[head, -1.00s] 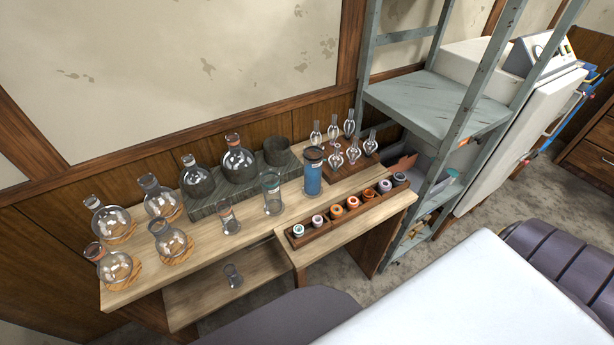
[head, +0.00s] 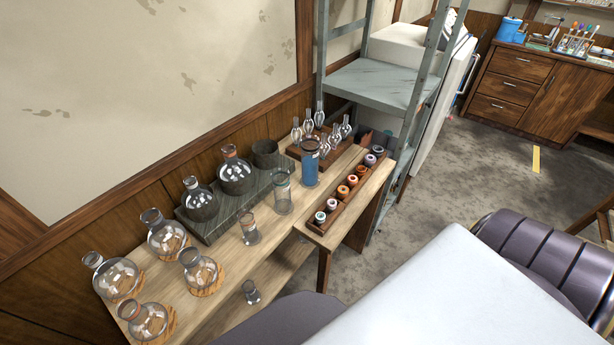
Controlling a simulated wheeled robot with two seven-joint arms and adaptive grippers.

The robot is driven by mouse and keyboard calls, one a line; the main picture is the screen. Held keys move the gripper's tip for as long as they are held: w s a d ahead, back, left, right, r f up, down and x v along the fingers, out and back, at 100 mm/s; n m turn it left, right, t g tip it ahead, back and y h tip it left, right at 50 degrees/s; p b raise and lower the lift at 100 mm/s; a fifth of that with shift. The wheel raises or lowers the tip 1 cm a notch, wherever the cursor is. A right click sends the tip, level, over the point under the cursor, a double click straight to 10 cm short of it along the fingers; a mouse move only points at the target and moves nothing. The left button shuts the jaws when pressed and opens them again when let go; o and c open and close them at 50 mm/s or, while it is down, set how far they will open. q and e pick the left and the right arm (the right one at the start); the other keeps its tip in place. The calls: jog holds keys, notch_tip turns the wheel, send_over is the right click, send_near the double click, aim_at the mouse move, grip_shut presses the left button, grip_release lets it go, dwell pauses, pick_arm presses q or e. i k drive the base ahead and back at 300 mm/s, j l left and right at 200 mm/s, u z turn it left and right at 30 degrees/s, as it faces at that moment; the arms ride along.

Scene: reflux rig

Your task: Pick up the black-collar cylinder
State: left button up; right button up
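Several glass cylinders stand at the wooden bench, and their collars are small and hard to tell apart. A tall blue-filled cylinder (head: 311,167) with a dark top stands near the rack of cups. A clear cylinder (head: 283,196) stands to its left. A smaller clear one (head: 249,230) with a reddish band stands nearer the bench's front edge. A small glass vessel (head: 251,292) sits on the lower shelf; its rim looks dark, but I cannot be sure of a black collar on any of them. Neither of my grippers is in view.
Round flasks on cork rings, such as one flask (head: 199,270), crowd the bench's left. A grey stone block (head: 215,222) holds more. A wooden rack (head: 332,222) of coloured cups lines the right part. A grey metal shelf (head: 372,85) stands behind; open floor (head: 500,165) lies right.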

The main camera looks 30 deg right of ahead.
aim_at(310, 145)
jog(key=j+z, duration=0.15)
jog(key=j, duration=0.2)
jog(key=k+j+z, duration=0.15)
jog(key=j, duration=0.2)
jog(key=k+j+z, duration=0.15)
jog(key=j, duration=0.2)
jog(key=j+z, duration=0.15)
jog(key=j, duration=0.2)
jog(key=k+j+z, duration=0.15)
jog(key=k+j, duration=0.05)
jog(key=j, duration=0.1)
